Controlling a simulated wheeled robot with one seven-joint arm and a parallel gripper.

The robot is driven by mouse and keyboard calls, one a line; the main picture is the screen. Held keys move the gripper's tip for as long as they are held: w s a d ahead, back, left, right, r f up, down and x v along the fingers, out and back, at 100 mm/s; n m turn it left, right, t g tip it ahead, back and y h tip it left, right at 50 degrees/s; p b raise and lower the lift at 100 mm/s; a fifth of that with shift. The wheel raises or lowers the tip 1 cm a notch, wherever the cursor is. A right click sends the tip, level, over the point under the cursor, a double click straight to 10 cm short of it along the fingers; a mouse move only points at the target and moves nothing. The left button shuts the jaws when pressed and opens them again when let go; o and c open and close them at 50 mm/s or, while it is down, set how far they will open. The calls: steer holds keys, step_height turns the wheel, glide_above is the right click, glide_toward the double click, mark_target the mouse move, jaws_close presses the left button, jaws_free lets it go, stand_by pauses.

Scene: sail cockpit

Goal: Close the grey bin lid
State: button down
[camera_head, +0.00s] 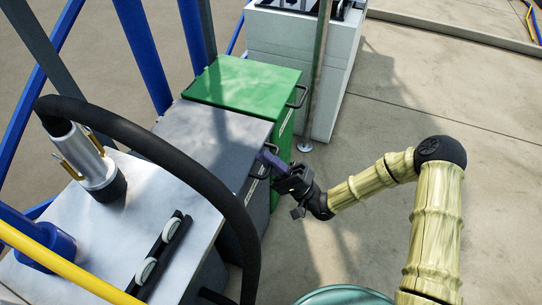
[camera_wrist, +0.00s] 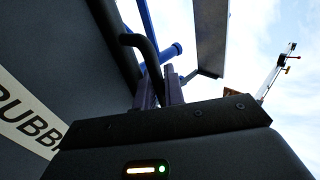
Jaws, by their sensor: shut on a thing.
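The grey bin lid (camera_head: 205,130) lies roughly level over the grey bin, between the green bin and the white-topped cabinet. I cannot tell whether any gap is left under its front edge. My gripper (camera_head: 266,160) is at the black handle on the front of the grey lid. In the wrist view, my gripper's two purple fingers (camera_wrist: 160,88) are shut on the black handle (camera_wrist: 143,47). The dark bin front with a white label (camera_wrist: 28,128) shows at the left of that view.
The green bin (camera_head: 243,84) stands behind the grey one, with a metal pole (camera_head: 318,80) and a white box (camera_head: 290,40) beyond. A thick black hose (camera_head: 190,170) arches over the white-topped cabinet (camera_head: 105,225). The floor on the right is clear.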

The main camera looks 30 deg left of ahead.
steer(key=shift+w+d, duration=0.15)
steer(key=shift+d, duration=0.05)
steer(key=c, duration=1.6)
jaws_free()
steer(key=shift+d, duration=0.15)
steer(key=shift+o, duration=0.6)
steer(key=shift+a, duration=0.2)
steer(key=p+v, duration=0.2)
steer(key=v, duration=1.5)
steer(key=shift+d, duration=0.2)
steer(key=shift+f, duration=0.1)
